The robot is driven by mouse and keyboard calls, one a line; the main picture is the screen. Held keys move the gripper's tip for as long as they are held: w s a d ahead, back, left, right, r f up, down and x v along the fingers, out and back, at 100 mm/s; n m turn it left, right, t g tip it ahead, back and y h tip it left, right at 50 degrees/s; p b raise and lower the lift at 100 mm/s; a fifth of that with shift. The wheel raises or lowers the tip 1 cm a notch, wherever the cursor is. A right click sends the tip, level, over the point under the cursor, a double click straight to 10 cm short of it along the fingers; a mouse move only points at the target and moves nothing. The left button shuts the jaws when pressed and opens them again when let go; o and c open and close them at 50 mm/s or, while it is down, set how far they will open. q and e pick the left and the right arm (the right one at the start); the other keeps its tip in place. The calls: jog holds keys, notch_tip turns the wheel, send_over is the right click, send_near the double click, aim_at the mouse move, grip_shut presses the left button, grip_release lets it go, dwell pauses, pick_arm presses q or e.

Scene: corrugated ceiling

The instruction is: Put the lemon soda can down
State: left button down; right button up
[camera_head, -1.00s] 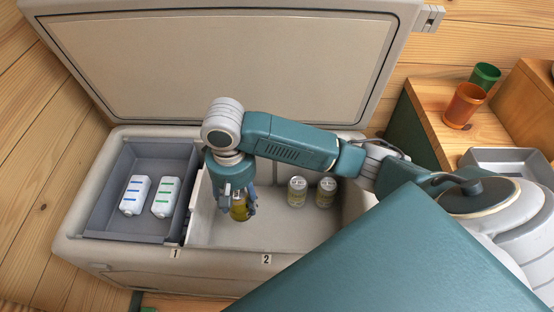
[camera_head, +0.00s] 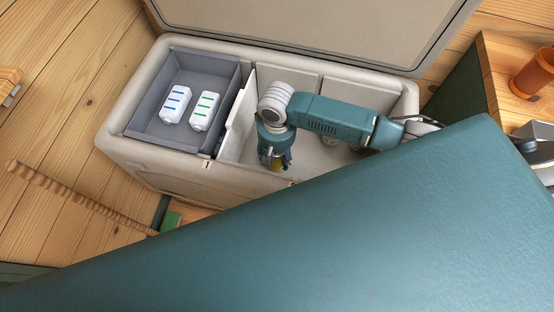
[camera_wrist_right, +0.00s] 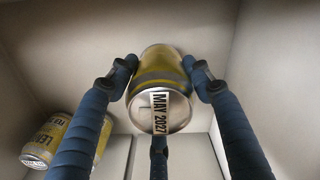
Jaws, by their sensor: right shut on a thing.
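My right gripper (camera_head: 273,157) points down inside compartment 2 of the open chest. It is shut on a yellow can (camera_head: 278,163), seen in the right wrist view (camera_wrist_right: 162,66) between the fingers with a "MAY 2027" label on its silver end. Whether the can touches the floor of the compartment, I cannot tell. In the head view my right arm mostly hides the cans there. My left gripper is not in view.
The chest rim (camera_head: 150,178) surrounds both compartments, and its lid (camera_head: 330,25) is open. A grey tray (camera_head: 150,125) in compartment 1 holds two white bottles (camera_head: 176,103). A pale divider (camera_head: 237,118) stands left of my gripper. An orange cup (camera_head: 534,75) stands at right.

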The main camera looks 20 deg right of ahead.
jog(key=shift+f, duration=1.75)
jog(key=o, duration=1.5)
jog(key=shift+f, duration=0.15)
notch_tip(320, 180, up, 12)
jog(key=shift+r+p, duration=0.15)
jog(key=shift+p, duration=0.35)
